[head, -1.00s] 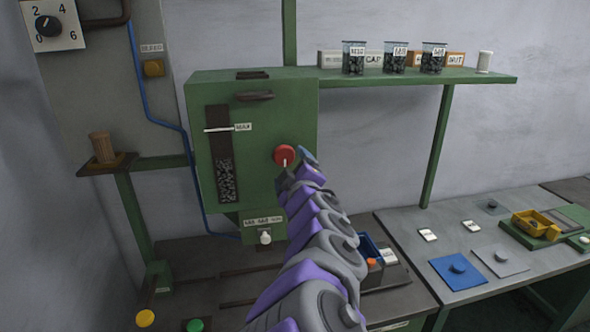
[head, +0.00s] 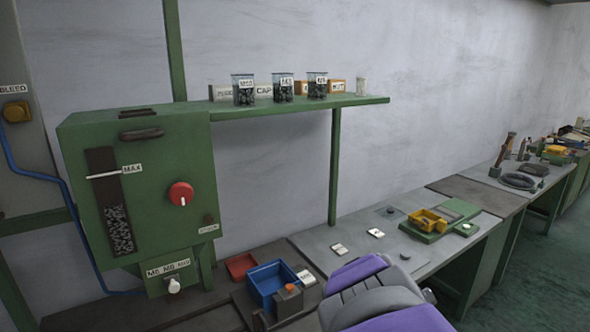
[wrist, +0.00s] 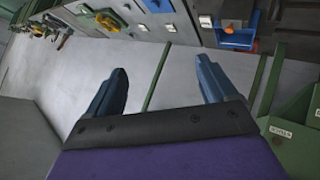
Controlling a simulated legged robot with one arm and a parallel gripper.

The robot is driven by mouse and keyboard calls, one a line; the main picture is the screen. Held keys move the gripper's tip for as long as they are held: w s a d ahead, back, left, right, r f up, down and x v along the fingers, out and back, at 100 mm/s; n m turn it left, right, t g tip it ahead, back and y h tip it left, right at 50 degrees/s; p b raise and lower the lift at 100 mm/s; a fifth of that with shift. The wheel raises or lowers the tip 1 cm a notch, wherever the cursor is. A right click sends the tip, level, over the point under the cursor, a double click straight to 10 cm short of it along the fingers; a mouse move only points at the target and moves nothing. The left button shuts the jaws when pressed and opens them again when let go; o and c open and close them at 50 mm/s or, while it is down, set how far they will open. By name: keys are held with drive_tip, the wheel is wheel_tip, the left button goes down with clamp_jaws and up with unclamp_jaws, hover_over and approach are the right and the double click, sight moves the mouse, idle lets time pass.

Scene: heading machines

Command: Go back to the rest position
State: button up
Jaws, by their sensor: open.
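My gripper (wrist: 162,92) shows in the wrist view with its two blue-grey fingers wide apart and nothing between them. In the head view only purple and grey links of my arm show at the bottom right; the fingers are out of that picture. The green machine box (head: 140,200) with its red knob (head: 181,194) stands at the left, clear of my arm. The knob's white mark points down.
A green shelf (head: 300,106) carries several labelled jars. A blue bin (head: 272,284) and a red tray (head: 241,266) sit below. The grey bench (head: 335,234) holds labels and a yellow tray (head: 428,221). Green floor (head: 530,270) is open at the right.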

drive_tip(key=s+f+m+g+y, duration=0.1)
drive_tip(key=s+f+g, duration=0.2)
drive_tip(key=s, duration=0.7)
drive_tip(key=s+a+f+m+g+y, duration=0.1)
drive_tip(key=s+f+g, duration=0.3)
drive_tip(key=s, duration=0.7)
drive_tip(key=s+a+f+m+g+y+b, duration=0.1)
drive_tip(key=s+f+g, duration=0.3)
drive_tip(key=s, duration=0.7)
drive_tip(key=shift+f+m, duration=0.5)
drive_tip(key=shift+f, duration=0.5)
